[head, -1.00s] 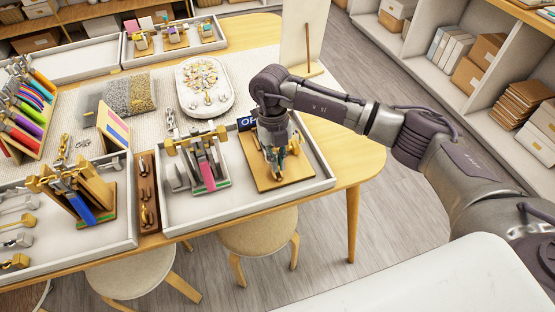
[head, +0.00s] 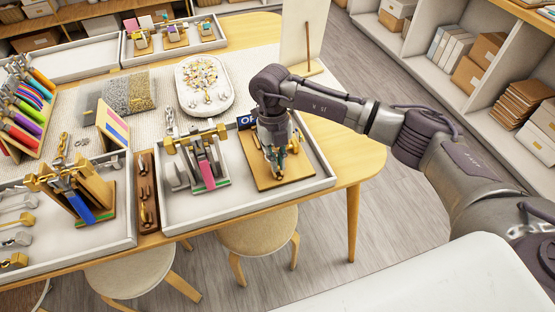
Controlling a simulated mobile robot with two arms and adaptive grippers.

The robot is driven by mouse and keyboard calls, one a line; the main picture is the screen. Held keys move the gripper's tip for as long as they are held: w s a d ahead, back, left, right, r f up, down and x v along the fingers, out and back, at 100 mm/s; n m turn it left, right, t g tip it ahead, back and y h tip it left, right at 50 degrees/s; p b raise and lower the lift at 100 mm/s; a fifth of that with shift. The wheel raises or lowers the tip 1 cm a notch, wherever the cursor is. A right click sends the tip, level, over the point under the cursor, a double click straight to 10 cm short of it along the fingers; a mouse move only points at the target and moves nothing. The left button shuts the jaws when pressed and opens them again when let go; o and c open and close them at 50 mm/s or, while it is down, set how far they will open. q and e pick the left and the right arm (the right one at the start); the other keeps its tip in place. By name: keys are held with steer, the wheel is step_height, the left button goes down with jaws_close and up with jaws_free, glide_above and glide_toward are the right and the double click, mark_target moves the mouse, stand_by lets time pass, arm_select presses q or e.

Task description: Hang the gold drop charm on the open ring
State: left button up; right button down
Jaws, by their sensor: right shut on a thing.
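My right gripper (head: 275,160) points down over a wooden board (head: 254,165) in the right tray. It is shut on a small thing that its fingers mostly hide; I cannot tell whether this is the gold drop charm. The open ring cannot be made out at this size; the gripper covers the middle of the board. My left gripper is not in view.
The right tray (head: 240,217) also holds a stand with a pink strip (head: 207,172). A white dish of small charms (head: 204,85) lies behind it. A white upright panel (head: 303,30) stands behind my arm. Left are a dark wooden holder (head: 147,190) and a blue-strip stand (head: 82,208).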

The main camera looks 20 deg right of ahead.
steer(key=shift+f+b, duration=0.7)
steer(key=shift+f, duration=0.05)
stand_by(1.3)
steer(key=c, duration=1.2)
jaws_free()
steer(key=shift+p+v, duration=1.5)
steer(key=shift+v, duration=1.5)
